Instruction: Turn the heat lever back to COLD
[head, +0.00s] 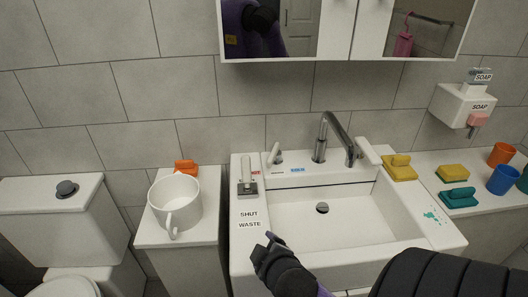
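The white sink (440,238) has a dark tap (330,135) at its back. A small white lever (274,154) stands tilted left of the tap, with a red label (256,172) and a blue label (297,170) near its base. Another white lever (366,150) leans right of the tap. I cannot read which is marked as heat. A white upright lever on a grey plate (247,189) sits above the SHUT and WASTE labels. My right gripper (268,242) is over the sink's front left, apart from these levers; its finger opening is unclear. My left gripper is out of view.
A white mug (174,207) and an orange item (186,167) stand on the left cabinet. Yellow and teal sponges (458,198), orange and blue cups (503,180) are on the right counter. A mirror cabinet (340,58) hangs above; a soap dispenser (462,105) is on the wall.

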